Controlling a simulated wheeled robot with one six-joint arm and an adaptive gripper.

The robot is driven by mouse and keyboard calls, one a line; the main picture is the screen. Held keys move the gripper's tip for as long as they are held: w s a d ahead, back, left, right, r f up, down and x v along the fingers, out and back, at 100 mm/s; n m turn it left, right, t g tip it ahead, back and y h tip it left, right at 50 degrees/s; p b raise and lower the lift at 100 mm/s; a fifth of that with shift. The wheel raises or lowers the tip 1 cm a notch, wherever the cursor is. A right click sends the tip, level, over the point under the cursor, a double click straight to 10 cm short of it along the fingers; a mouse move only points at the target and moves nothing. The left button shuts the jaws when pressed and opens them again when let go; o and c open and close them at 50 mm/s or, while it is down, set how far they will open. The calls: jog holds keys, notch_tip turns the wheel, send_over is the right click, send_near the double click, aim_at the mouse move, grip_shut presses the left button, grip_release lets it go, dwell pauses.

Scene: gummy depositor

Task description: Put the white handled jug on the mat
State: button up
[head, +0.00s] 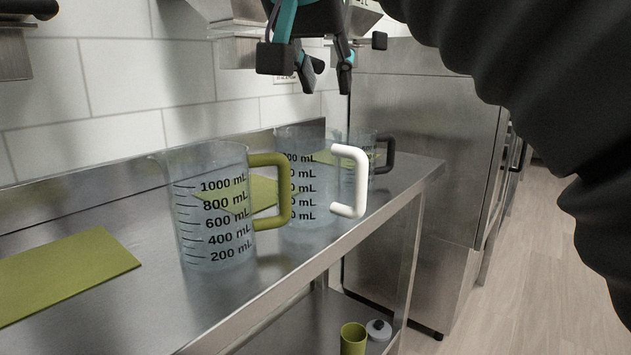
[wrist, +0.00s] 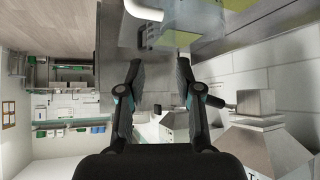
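The white handled jug (head: 308,192) is a clear measuring jug standing upright on the steel counter, behind the green handled jug (head: 215,215). Its white handle (head: 349,180) points right, toward the counter's front edge. The white handle also shows at the top of the wrist view (wrist: 143,10). A flat green mat (head: 65,272) lies at the left of the counter. More green mat surface (head: 265,192) shows behind and through the green handled jug. My gripper (head: 327,86) is open and empty, above the jugs and apart from them. Its spread fingers show in the wrist view (wrist: 160,64).
A black handled jug (head: 372,160) stands behind the white handled one, near the counter's far end. A green cup (head: 353,338) and a grey item (head: 378,329) sit on the lower shelf. A steel cabinet (head: 425,150) stands beyond. Floor at right is clear.

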aim_at(338, 135)
jog(key=b+x, duration=0.1)
jog(key=x, duration=0.7)
jog(key=shift+w+b, duration=0.1)
jog(key=shift+b, duration=0.2)
jog(key=shift+b+x, duration=0.35)
jog(key=shift+x, duration=2.35)
jog(key=shift+f, duration=0.15)
grip_shut()
